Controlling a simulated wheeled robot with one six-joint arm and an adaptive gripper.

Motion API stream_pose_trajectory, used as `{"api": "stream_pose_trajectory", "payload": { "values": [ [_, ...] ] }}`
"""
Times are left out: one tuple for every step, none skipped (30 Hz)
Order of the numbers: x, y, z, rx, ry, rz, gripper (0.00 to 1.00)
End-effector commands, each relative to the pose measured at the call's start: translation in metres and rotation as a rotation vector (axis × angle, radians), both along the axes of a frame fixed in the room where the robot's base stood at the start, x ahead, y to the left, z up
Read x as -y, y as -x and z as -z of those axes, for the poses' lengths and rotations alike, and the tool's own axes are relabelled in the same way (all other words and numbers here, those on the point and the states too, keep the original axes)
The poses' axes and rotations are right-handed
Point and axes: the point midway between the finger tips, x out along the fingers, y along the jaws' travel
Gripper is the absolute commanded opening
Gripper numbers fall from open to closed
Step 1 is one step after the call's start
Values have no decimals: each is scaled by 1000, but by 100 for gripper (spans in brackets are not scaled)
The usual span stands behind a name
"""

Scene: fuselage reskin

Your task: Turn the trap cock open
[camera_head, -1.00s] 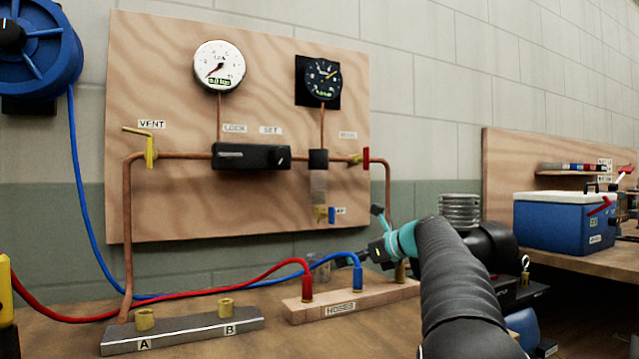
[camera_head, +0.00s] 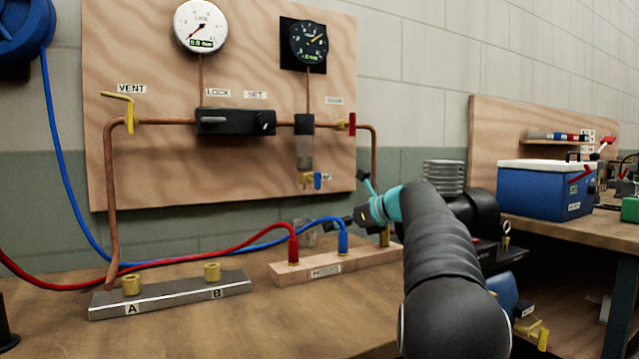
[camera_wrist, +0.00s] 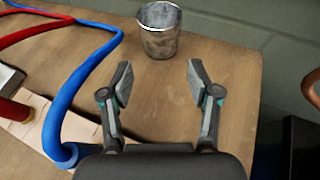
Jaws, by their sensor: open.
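The trap cock (camera_head: 311,181) is a small brass valve with a blue handle. It sits under the clear trap bowl (camera_head: 304,158) on the wooden panel, beside a small label that I cannot read fully. My gripper (camera_head: 350,204) is in front of the panel, to the right of and slightly below the cock in the head view. In the wrist view, my gripper (camera_wrist: 160,82) is open and empty, with fingers spread. A metal cup (camera_wrist: 158,32) stands on the bench beyond the fingertips. The cock is not in the wrist view.
A blue hose (camera_head: 343,241) and a red hose (camera_head: 293,249) plug into the wooden hose block (camera_head: 290,275). A metal block (camera_head: 170,294) with ports A and B lies left. A red-handled valve (camera_head: 352,125) is above right of the cock. Front bench space is clear.

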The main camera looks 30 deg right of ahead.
Motion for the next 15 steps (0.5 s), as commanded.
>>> {"api": "stream_pose_trajectory", "payload": {
  "values": [
    [-2,4,-3,11,9,1,40],
    [-5,7,-8,19,16,2,35],
    [-9,13,-15,33,27,3,35],
    [-12,19,-21,43,33,3,35],
    [-17,25,-27,54,40,4,35],
    [-24,35,-36,72,47,7,35],
    [-30,43,-42,88,50,12,35],
    [-35,50,-50,107,53,22,35],
    [-42,60,-59,134,53,38,35],
    [-47,67,-67,155,51,54,35],
    [-51,75,-73,175,49,69,35],
    [-56,84,-82,205,43,93,35],
    [-59,91,-88,226,38,113,35],
    [-62,97,-93,247,30,133,35],
    [-65,104,-100,272,20,161,35]
  ]
}}
